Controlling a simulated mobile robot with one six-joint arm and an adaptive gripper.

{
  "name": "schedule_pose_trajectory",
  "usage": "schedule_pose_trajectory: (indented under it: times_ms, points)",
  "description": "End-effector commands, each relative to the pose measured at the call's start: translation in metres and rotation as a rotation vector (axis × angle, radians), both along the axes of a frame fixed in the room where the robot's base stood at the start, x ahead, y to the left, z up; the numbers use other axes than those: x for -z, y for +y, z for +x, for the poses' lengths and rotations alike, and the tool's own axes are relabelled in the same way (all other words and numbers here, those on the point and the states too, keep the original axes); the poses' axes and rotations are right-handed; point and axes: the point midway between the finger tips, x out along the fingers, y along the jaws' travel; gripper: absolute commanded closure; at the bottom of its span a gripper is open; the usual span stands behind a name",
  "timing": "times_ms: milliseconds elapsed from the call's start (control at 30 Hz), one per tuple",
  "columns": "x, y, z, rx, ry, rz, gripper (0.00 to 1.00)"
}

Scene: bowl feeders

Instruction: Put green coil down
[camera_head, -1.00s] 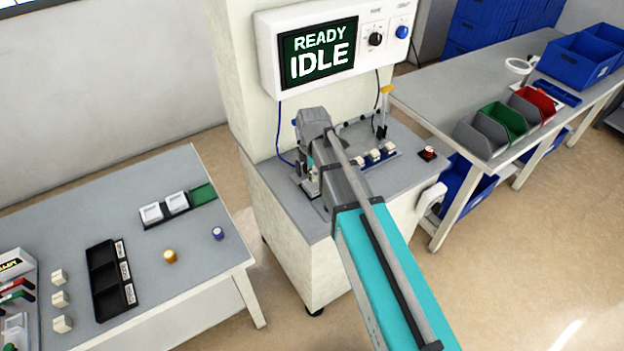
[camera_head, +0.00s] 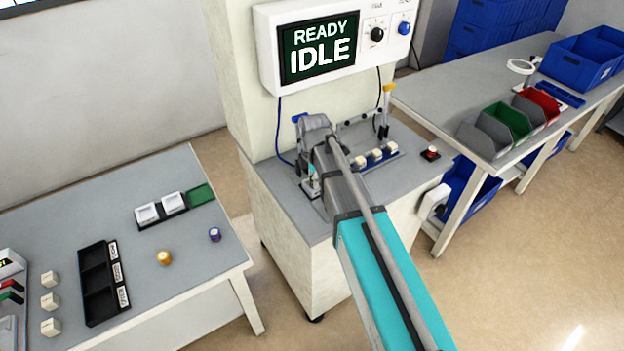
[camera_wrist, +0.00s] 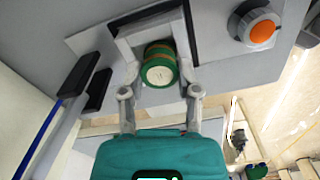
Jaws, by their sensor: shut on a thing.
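The green coil (camera_wrist: 160,72) is in the wrist view, a short green cylinder with a copper-brown band and a pale round end facing the camera. My gripper (camera_wrist: 161,78) is shut on it, one grey finger on each side. The coil is over a light grey surface beside a dark rectangular area. I cannot tell whether its far end touches anything. In the head view my arm reaches over the grey-topped machine stand (camera_head: 275,200); the coil and fingertips are mostly hidden there.
A round button with an orange top (camera_wrist: 261,32) is right of the coil. Several white blocks stand in a row (camera_head: 375,156) on the machine stand, below a screen (camera_head: 318,48) reading READY IDLE. The left table (camera_head: 200,285) holds a black tray (camera_head: 86,318) and yellow and blue coils.

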Motion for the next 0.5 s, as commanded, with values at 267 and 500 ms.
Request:
schedule_pose_trajectory:
  times_ms: [267, 500]
  points:
    - [0.0033, -0.0002, 0.0001, 0.0, 0.0, 0.0, 0.54]
    - [0.0027, -0.0003, 0.0001, 0.0, 0.0, 0.0, 0.23]
